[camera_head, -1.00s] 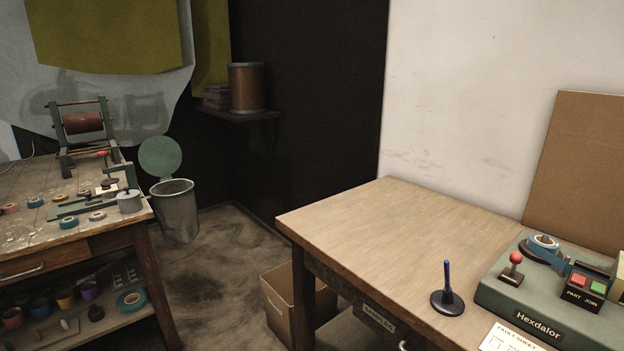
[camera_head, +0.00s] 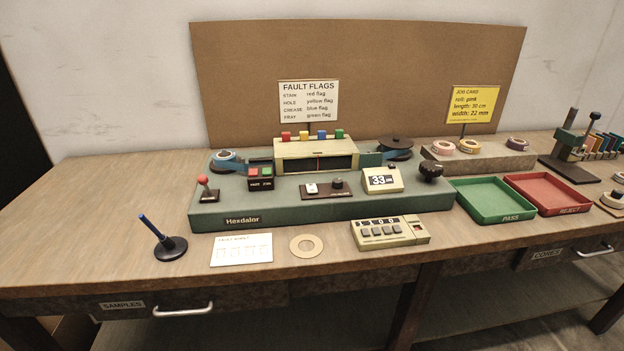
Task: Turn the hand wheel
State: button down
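A green machine marked Hexdalor (camera_head: 330,211) stands on the wooden bench. A dark wheel-like knob with a small upright handle (camera_head: 431,172) sits at the machine's right end; it looks like the hand wheel, but it is small in the view. Blue tape on a reel (camera_head: 224,157) is at the machine's back left, and a dark reel (camera_head: 396,143) is at its back right. A box with a dark window and several coloured flags on top stands between the reels. My gripper is not in view.
A green PASS tray (camera_head: 493,203) and a red REJECT tray (camera_head: 550,193) lie right of the machine. A pen stand (camera_head: 168,246) is at left. The bench's far left is clear.

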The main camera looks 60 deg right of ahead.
aim_at(431, 169)
jog(key=z, duration=1.55)
jog(key=k+j+z, duration=0.1)
